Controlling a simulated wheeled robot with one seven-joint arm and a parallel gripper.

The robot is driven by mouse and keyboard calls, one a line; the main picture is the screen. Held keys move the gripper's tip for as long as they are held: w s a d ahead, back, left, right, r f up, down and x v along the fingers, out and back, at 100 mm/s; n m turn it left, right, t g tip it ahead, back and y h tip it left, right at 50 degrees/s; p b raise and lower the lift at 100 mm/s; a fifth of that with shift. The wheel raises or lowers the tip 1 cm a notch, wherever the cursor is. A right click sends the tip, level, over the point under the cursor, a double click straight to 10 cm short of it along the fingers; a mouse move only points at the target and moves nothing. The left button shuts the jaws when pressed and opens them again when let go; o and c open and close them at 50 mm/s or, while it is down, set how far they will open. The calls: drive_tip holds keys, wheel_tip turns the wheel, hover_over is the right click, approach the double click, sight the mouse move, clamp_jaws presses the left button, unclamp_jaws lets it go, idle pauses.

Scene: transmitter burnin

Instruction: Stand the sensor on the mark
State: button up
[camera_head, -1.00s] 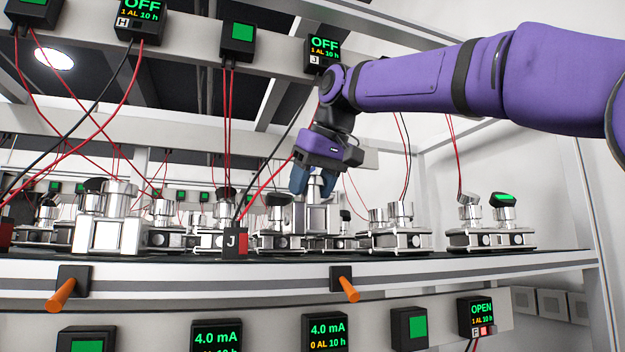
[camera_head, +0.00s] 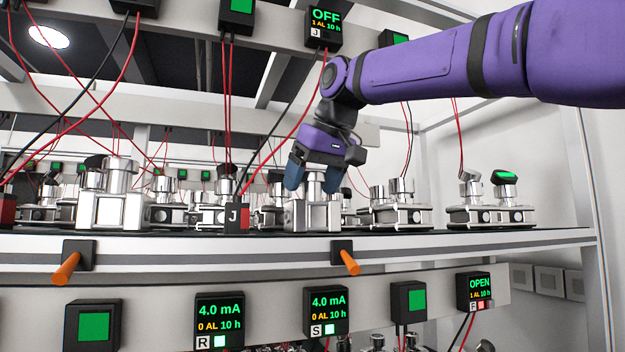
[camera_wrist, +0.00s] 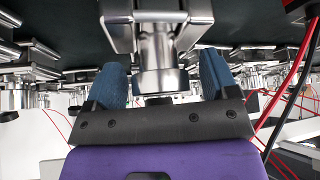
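The sensor (camera_head: 314,214) is a silver transmitter with a square body and a round neck. It stands upright on the shelf, right of the J terminal block. My gripper (camera_head: 314,182) is above it, pointing down, with its blue fingers spread on either side of the neck. In the wrist view the sensor's round end (camera_wrist: 160,78) lies between the fingers of my gripper (camera_wrist: 162,82), with a narrow gap on each side. I cannot make out the mark; the shelf surface under the sensor is hidden at this low angle.
A similar silver unit (camera_head: 114,205) stands to the left, and others (camera_head: 396,214) stand to the right and behind. The J terminal block (camera_head: 237,217) is close on the left. Red and black wires hang near my gripper. Orange handles (camera_head: 347,262) stick out from the shelf edge.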

drive_tip(key=shift+r, duration=0.1)
drive_tip(key=v, duration=1.2)
drive_tip(key=s+d+f+m+h, duration=0.1)
drive_tip(key=s+d+f+m, duration=0.1)
drive_tip(key=s+d+f, duration=0.5)
drive_tip(key=s+d+f+m+h, duration=0.1)
drive_tip(key=s+d+f, duration=0.6)
drive_tip(key=f, duration=1.3)
drive_tip(key=s+d+f+m+h, duration=0.1)
drive_tip(key=s+d+f+m, duration=0.2)
drive_tip(key=s+d+f, duration=0.4)
wheel_tip(320, 180, down, 7)
drive_tip(key=shift+d+f+m+h, duration=0.1)
drive_tip(key=shift+d+m+h, duration=0.25)
drive_tip(key=shift+d, duration=0.8)
